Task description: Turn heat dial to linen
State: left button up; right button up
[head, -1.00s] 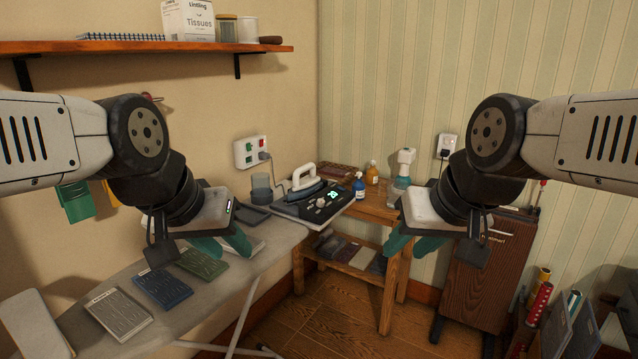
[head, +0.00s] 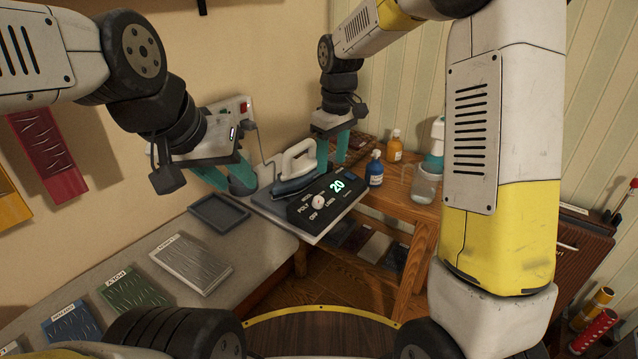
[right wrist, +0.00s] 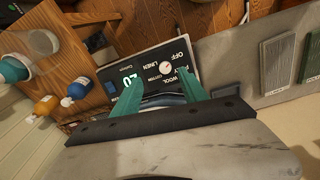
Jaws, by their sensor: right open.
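The iron station's black control panel (head: 330,190) shows a lit green "20" and a round pale dial (head: 318,202) with printed words around it. In the right wrist view the dial (right wrist: 165,68) has a small red mark, with OFF, LINEN, WOOL and COTTON around it. Which word it points at is too small to tell. My right gripper (head: 332,160) is open and empty, fingers down, behind the panel and apart from the dial. In the right wrist view the dial shows beyond and between its fingertips (right wrist: 157,80). My left gripper (head: 226,182) is open and empty, left of the iron.
The white iron (head: 298,165) stands at the panel's back left, close to my right fingers. Blue (head: 375,168) and orange (head: 395,147) bottles stand to the right on the wooden table. Space above the dial is clear.

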jog(key=n, duration=0.2)
send_over(318, 199)
jog(key=shift+g+h, duration=0.3)
jog(key=shift+g, duration=0.1)
notch_tip(318, 199, down, 5)
jog(key=shift+d+f, duration=0.1)
jog(key=shift+d, duration=0.05)
jog(key=shift+w+f, duration=0.1)
jog(key=shift+f, duration=0.25)
notch_tip(318, 199, down, 7)
jog(key=shift+f, duration=0.2)
grip_shut()
